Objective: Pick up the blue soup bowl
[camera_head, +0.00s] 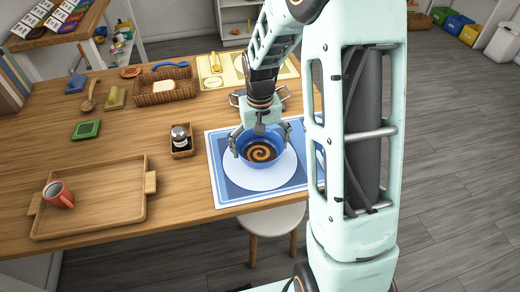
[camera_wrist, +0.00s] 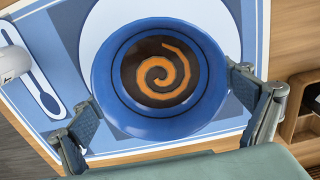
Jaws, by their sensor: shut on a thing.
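The blue soup bowl (camera_head: 262,163) is over a white round plate (camera_head: 262,183) on a blue and white placemat (camera_head: 226,192). It holds dark soup with an orange swirl. My gripper (camera_head: 260,137) comes down from above with its fingers on opposite sides of the bowl, shut on it. In the wrist view the bowl (camera_wrist: 160,122) fills the middle, between my gripper's (camera_wrist: 163,102) two finger pads. The bowl looks level. I cannot tell whether it touches the plate or is just above it.
A small wooden box with a shaker (camera_head: 180,138) stands left of the placemat. A wicker basket (camera_head: 165,97) and a yellow placemat (camera_head: 229,77) lie behind. A stool (camera_head: 276,217) is under the front edge.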

